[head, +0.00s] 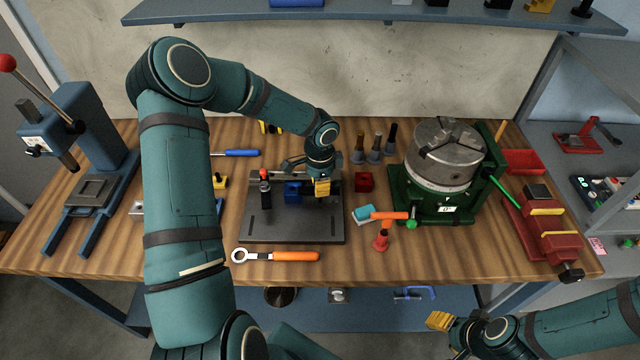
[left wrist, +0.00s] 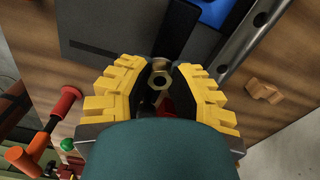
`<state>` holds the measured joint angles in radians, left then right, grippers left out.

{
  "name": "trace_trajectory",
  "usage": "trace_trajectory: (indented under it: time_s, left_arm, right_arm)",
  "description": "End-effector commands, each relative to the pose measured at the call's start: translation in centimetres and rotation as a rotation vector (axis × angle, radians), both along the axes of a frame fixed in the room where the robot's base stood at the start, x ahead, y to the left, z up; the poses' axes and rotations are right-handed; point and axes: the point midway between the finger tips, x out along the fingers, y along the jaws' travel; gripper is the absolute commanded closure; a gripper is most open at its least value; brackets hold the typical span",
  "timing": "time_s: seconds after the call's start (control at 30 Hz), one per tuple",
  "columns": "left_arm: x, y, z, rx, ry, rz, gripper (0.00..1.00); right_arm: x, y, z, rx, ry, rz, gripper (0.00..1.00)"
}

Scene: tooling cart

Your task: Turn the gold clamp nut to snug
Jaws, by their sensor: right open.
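The gold clamp nut (left wrist: 161,77) shows in the left wrist view as a small brass hex with a dark hole. It sits between the two yellow fingers of my left gripper (left wrist: 160,92), with a visible gap on each side. The fingers are apart and look clear of it. In the head view my left gripper (head: 322,188) points down over the right part of the dark grey fixture plate (head: 290,228) and hides the nut. A blue block (head: 293,191) is just left of the gripper. My right gripper (head: 440,321) is open and empty, in front of the bench.
A black toggle post with red knob (head: 265,176) stands on the plate's left. An orange-handled ratchet wrench (head: 280,256) lies in front. To the right are a red block (head: 364,182), an orange-handled tool (head: 385,215) and a green-based chuck (head: 446,150).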

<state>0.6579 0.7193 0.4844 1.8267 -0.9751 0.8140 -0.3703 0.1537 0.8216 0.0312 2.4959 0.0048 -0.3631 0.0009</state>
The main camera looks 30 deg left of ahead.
Motion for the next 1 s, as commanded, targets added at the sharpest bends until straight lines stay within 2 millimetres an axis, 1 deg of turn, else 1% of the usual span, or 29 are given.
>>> trace_trajectory:
  time_s: [0.17,0.5,0.6,0.93,0.97,1.0]
  left_arm:
    - [0.03,-0.02,0.05,0.001,-0.001,-0.016,1.0]
    - [0.04,-0.03,0.12,0.001,0.0,-0.238,1.0]
    - [0.04,-0.01,0.09,0.001,-0.001,-0.273,1.0]
    - [0.04,0.01,0.05,0.0,-0.001,-0.284,1.0]
    - [0.04,0.01,0.05,0.0,-0.001,-0.284,0.68]
    - [0.04,0.01,0.05,0.0,-0.001,-0.283,0.54]
  right_arm:
    - [0.0,-0.01,0.02,0.0,0.0,0.0,0.48]
    - [-0.02,-0.03,0.41,0.001,0.0,0.0,0.48]
    - [-0.02,-0.03,0.47,0.001,0.0,0.0,0.48]
    - [-0.02,-0.03,0.46,0.001,0.0,0.0,0.48]
    - [-0.02,-0.03,0.46,0.001,0.0,0.0,0.48]
    - [-0.01,-0.03,0.46,0.001,0.0,0.0,0.48]
